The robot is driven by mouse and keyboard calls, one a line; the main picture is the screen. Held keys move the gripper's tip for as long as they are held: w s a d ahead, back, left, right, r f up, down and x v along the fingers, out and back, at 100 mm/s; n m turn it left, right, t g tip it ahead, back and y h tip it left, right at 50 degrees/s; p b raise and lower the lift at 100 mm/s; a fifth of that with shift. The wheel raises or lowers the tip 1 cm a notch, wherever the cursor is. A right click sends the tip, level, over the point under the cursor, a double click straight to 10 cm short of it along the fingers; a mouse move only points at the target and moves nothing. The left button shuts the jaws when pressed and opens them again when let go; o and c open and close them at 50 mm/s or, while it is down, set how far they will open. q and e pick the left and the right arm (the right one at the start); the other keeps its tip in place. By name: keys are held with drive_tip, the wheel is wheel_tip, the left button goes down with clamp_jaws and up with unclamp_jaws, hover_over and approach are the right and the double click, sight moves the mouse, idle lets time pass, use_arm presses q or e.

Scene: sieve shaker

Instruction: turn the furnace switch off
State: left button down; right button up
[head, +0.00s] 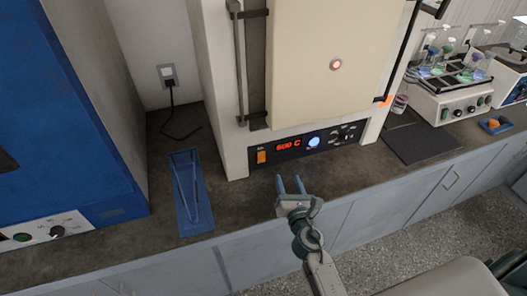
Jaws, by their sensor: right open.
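The furnace (225,75) is a tall cream cabinet on the dark counter, with its pale door closed. A black control panel runs along its lower front. The orange furnace switch (262,157) is at the left end of the panel. Beside it a red display (288,146) reads about 600 C, and right of that a round light (314,142) glows pale blue. My right gripper (290,184) is open and empty, with two blue-grey fingers pointing toward the panel, below and right of the switch and apart from it. My left gripper is not in view.
A blue tray (206,225) with tongs lies on the counter left of the furnace. A blue machine (75,130) stands at the far left. A dark mat (425,143) and a shaker with flasks (450,103) are at the right. The counter before the panel is clear.

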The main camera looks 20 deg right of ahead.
sight(262, 153)
drive_tip(key=w+a+n, duration=0.1)
drive_tip(key=w, duration=0.3)
drive_tip(key=w+a+n+y, duration=0.1)
drive_tip(key=w+n, duration=0.1)
drive_tip(key=w, duration=0.2)
drive_tip(key=w+a+n+y, duration=0.1)
drive_tip(key=w+a+n, duration=0.1)
drive_tip(key=w, duration=0.2)
drive_tip(key=shift+w+f, duration=0.2)
